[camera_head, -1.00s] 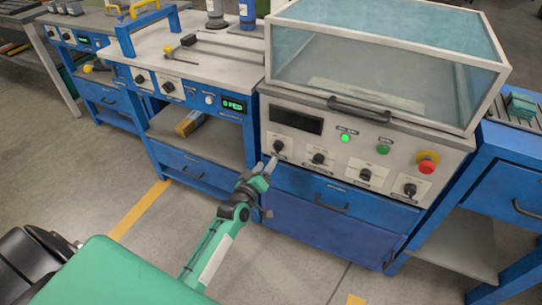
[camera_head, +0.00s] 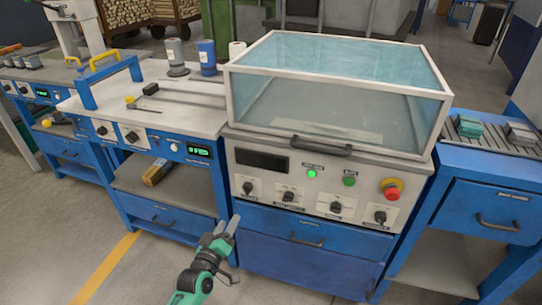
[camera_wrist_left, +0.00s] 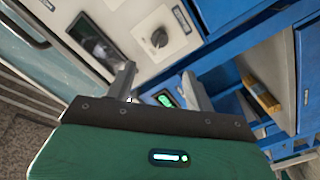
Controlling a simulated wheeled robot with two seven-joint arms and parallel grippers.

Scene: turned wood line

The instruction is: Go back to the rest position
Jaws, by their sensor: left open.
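My left gripper (camera_head: 228,226) is in front of the machine with the clear-lidded cover (camera_head: 340,85), low and near its leftmost black knob (camera_head: 247,188). Its two fingers stand apart with nothing between them, and they also show apart in the left wrist view (camera_wrist_left: 162,88). In that wrist view, a knob on a pale panel (camera_wrist_left: 158,38) lies beyond the fingers. The fingers look clear of the knob. My right gripper is not in view.
The machine's front carries a lit green lamp (camera_head: 312,174) and a red emergency button (camera_head: 391,188). A blue workbench (camera_head: 150,110) stands to the left, and another blue bench (camera_head: 490,165) to the right. Open floor (camera_head: 60,240) lies at the lower left.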

